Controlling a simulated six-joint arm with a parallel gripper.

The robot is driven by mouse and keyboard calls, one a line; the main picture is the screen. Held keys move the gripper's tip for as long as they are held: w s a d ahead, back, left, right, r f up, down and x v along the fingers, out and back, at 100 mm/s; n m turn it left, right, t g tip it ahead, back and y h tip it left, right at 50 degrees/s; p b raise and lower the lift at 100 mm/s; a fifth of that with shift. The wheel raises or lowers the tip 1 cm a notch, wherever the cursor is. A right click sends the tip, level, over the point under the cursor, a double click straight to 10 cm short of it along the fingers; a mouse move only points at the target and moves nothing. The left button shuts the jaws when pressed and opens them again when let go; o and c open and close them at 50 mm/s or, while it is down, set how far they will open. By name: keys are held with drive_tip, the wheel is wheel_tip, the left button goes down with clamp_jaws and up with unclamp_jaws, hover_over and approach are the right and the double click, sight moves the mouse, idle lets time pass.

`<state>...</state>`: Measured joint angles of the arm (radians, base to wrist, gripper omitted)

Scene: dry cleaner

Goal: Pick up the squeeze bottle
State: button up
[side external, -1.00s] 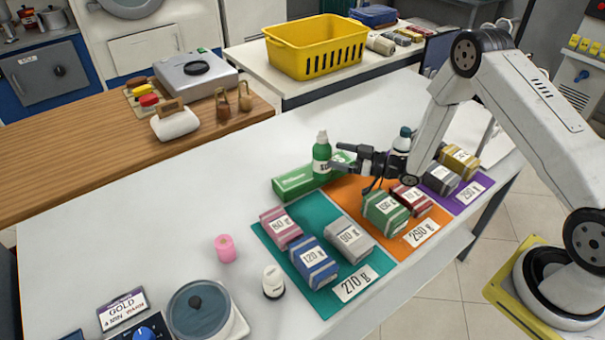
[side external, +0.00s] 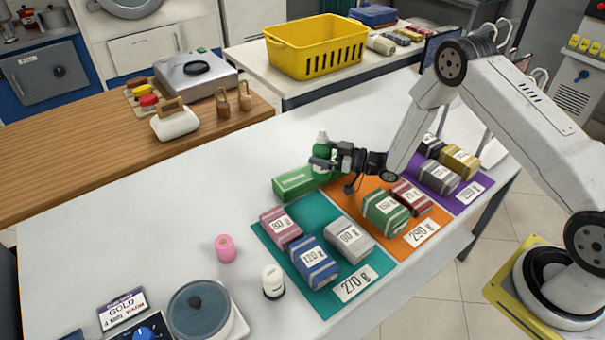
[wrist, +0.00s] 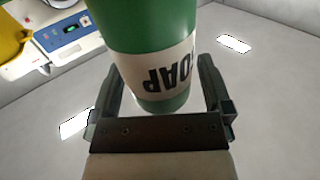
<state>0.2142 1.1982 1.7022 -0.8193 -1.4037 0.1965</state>
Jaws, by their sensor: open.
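The squeeze bottle (side external: 322,145) is green with a pale cap and stands upright near the long green box. My gripper (side external: 322,163) is at the bottle's side, with its jaws open and the bottle between or just ahead of them. In the wrist view the green bottle (wrist: 155,30) with its white "SOAP" label fills the space between the two fingers (wrist: 160,95). One finger is on each side, and a narrow gap shows at the right finger. I cannot tell whether the left finger touches it.
The green box (side external: 294,183) lies beside the bottle. Labelled bundles sit on a teal mat (side external: 330,303), an orange mat (side external: 392,243) and a purple mat (side external: 462,202). A white bottle (side external: 272,281) and pink roll (side external: 226,248) stand apart.

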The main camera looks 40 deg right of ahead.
sight(328, 143)
idle(0.5)
clamp_jaws()
drive_tip(key=shift+r, duration=0.1)
drive_tip(key=shift+r, duration=1.6)
drive_tip(key=s+r, duration=0.9)
drive_tip(key=s, duration=0.5)
drive_tip(key=shift+r, duration=0.35)
drive_tip(key=shift+d, duration=0.1)
